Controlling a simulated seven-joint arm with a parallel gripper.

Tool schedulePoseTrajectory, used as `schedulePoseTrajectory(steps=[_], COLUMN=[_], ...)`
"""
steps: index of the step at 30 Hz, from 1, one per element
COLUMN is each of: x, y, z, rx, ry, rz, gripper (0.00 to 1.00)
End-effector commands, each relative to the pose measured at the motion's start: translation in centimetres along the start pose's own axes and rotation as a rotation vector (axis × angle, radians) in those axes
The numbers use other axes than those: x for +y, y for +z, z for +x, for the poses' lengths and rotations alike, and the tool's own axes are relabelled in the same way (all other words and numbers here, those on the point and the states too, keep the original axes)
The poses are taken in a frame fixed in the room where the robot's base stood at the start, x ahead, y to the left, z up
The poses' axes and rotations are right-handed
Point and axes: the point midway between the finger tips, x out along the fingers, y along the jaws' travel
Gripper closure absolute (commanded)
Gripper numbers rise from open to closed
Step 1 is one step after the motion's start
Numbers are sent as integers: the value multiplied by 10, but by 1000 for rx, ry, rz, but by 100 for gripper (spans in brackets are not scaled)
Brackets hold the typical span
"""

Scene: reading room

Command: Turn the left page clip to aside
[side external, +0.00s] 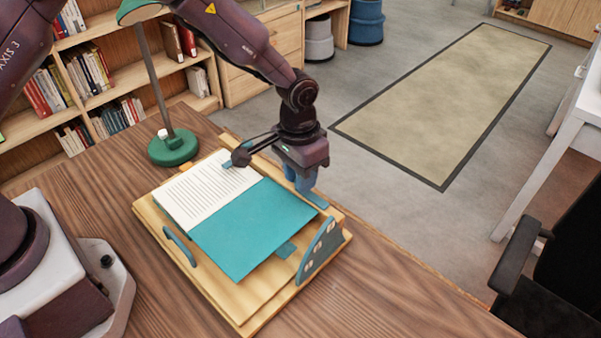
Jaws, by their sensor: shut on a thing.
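A wooden book stand (245,320) lies on the desk with an open book on it. One page is white with print (205,192), the other is plain teal (250,228). My gripper (302,186) points down at the stand's far right edge, shut on a blue clip part (316,199) there; its fingers and the grip are partly hidden. I cannot tell for sure which is the left page clip.
A blue curved handle (179,246) is on the stand's near left side, and a blue slotted side plate (318,251) stands at its right. A green lamp (173,147) stands behind the stand. The desk (385,300) is clear at the front right.

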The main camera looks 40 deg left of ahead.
Motion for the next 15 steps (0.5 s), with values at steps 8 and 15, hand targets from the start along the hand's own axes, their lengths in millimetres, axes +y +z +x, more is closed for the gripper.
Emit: schedulePoseTrajectory(steps=[8,15], x=[1,0], y=[-1,-1], z=[-2,-2], rx=[3,3], ry=[1,1], rz=[-12,-12], gripper=[99,64])
